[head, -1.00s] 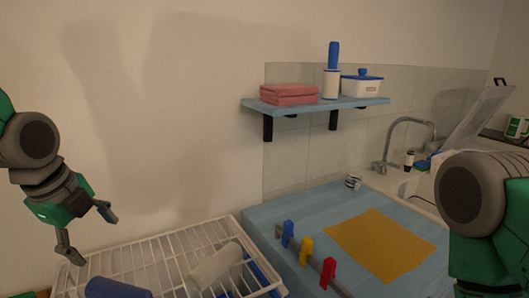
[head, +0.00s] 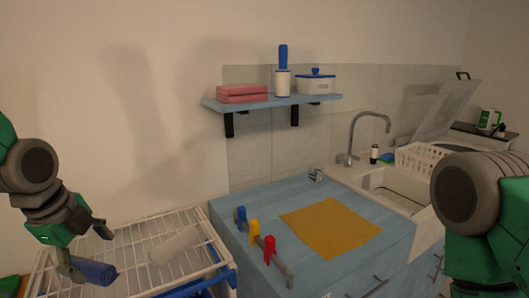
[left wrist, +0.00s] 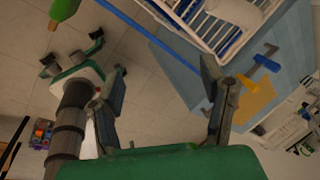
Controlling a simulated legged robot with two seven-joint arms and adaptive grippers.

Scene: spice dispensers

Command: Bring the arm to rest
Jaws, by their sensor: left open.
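My left gripper (head: 88,250) is open at the left of the head view, fingers pointing right. Nothing shows between its fingers.
A white wire rack (head: 140,240) with a pale cylinder (head: 175,245) lies near the left gripper. Blue, yellow and red pegs (head: 255,230) stand on a rail on the blue counter (head: 310,262), beside an orange mat (head: 330,228). A wall shelf (head: 270,102) hangs behind.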

